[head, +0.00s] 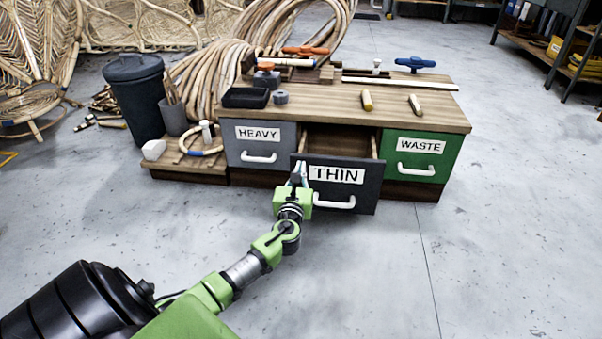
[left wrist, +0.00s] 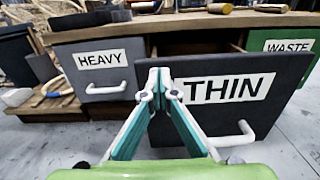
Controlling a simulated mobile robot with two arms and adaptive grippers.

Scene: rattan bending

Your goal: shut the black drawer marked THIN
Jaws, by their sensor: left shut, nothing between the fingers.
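The black drawer marked THIN (head: 362,192) is pulled out from the middle of the wooden bench, with its front well ahead of its neighbours. Its white handle (head: 336,203) is below the label. My left gripper (head: 299,172) is shut and empty at the left part of the drawer front. In the left wrist view, the shut fingertips (left wrist: 159,75) overlap the left side of the THIN drawer front (left wrist: 262,118), left of the label and handle. I cannot tell whether they touch it. My right gripper is not in view.
The grey HEAVY drawer (head: 244,157) and green WASTE drawer (head: 421,172) are shut on either side. Tools and rattan pieces lie on the bench top (head: 330,103). A low step (head: 200,170) holds a cane ring at left. The floor in front is clear.

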